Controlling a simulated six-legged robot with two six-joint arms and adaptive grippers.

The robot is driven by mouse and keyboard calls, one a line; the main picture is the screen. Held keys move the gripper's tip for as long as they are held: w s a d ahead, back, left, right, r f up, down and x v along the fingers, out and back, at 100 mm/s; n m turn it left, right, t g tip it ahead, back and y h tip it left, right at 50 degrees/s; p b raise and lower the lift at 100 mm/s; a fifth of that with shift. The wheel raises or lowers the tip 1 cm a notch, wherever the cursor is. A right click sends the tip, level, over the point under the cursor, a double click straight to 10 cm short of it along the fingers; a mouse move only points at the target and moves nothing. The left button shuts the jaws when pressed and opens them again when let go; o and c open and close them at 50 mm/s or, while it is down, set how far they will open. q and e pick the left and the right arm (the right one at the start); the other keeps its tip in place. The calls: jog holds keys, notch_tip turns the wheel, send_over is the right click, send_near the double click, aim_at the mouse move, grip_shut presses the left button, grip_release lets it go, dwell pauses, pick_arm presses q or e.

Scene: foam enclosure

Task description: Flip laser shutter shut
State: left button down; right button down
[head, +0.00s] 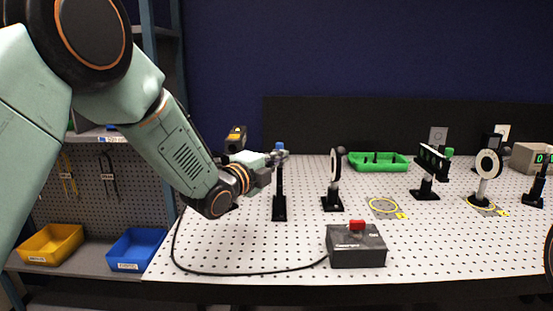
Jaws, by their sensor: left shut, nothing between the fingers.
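A thin black post (279,195) stands upright on the perforated table, left of centre, on a flat black foot. A small blue piece (279,146) shows at its top; it looks like the shutter's flag, but its position, up or down, is too small to tell. My left gripper (281,156) is shut and empty at the top of this post, just below the blue piece. I cannot tell whether they touch. A black and yellow device (236,138), possibly the laser, is partly hidden behind my left arm. My right gripper is out of view.
A grey control box (357,256) with a red switch (357,225) sits at the front, its black cable looping left. Ring-shaped optics (335,166) (488,164) and a green tray (379,162) stand to the right. Blue (138,249) and yellow (51,245) bins are on the left shelf.

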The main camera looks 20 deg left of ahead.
pick_arm(q)
jog(key=v, duration=0.9)
jog(key=shift+s+a+p, duration=0.2)
jog(key=shift+s+p, duration=0.1)
jog(key=shift+p, duration=0.05)
jog(key=shift+s, duration=0.1)
